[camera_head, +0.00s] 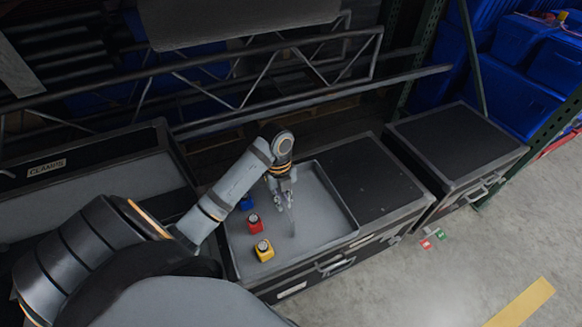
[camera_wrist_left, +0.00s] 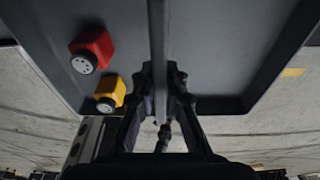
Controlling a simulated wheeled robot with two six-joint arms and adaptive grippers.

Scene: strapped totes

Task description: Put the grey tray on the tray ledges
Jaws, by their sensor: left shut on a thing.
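The grey tray (camera_head: 323,222) is shallow, with a raised rim, and lies at or just above the near left part of a black case. I cannot tell whether it touches the case. Inside it, at its left side, are a blue, a red and a yellow block. My left gripper (camera_head: 287,202) is over the tray's middle, pointing down. In the left wrist view, its fingers (camera_wrist_left: 160,88) are shut on the upright grey bar that runs along the middle of the tray (camera_wrist_left: 225,45). I cannot make out the tray ledges. My right gripper is out of view.
The black case (camera_head: 375,185) has a bare lid area to the right of the tray. Another black case (camera_head: 455,140) stands further right. An open case labelled CLAMPS (camera_head: 47,168) is at left. A metal truss (camera_head: 255,80) crosses behind. The floor at right is mostly clear.

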